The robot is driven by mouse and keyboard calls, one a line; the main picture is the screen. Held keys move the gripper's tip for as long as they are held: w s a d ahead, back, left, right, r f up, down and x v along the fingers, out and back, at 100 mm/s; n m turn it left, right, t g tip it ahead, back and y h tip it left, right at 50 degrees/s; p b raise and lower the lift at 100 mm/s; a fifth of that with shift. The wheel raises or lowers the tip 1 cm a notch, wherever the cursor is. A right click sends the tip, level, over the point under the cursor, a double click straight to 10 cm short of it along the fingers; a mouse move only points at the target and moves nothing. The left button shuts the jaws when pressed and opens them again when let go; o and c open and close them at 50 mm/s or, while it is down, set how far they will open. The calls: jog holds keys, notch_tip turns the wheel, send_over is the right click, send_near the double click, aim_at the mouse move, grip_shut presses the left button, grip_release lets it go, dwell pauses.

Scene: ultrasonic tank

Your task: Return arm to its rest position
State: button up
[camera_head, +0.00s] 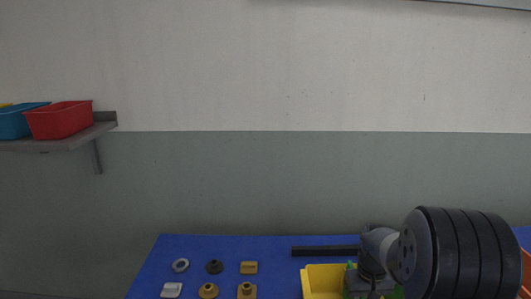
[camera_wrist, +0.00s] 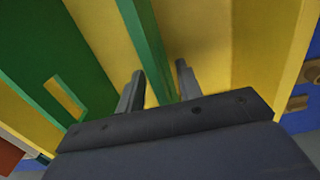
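My gripper (camera_wrist: 162,80) shows in the wrist view with its two dark fingers apart and nothing visibly held between them. A green bar (camera_wrist: 149,48) runs behind and between the fingers, over yellow surfaces; I cannot tell whether the fingers touch it. In the head view my arm reaches down at the lower right, over the yellow bin (camera_head: 318,282). Green parts (camera_head: 397,292) show in or beside that bin. My fingertips are hidden there by the arm and the picture's lower edge.
A blue table (camera_head: 215,246) holds several small parts at its left, such as a grey ring (camera_head: 181,265) and a yellow block (camera_head: 248,267). A black bar (camera_head: 325,251) lies behind the bin. A wall shelf (camera_head: 106,123) carries a red bin (camera_head: 60,121) and a blue bin (camera_head: 14,123).

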jog(key=shift+f, duration=0.1)
jog(key=shift+f+b, duration=0.2)
jog(key=shift+b, duration=0.1)
notch_tip(320, 180, up, 10)
jog(key=shift+f+p, duration=0.1)
jog(key=shift+p, duration=0.25)
notch_tip(320, 180, down, 10)
jog(key=shift+f+b, duration=0.2)
jog(key=shift+b, duration=0.2)
notch_tip(320, 180, up, 10)
jog(key=p, duration=0.6)
jog(key=shift+f, duration=0.15)
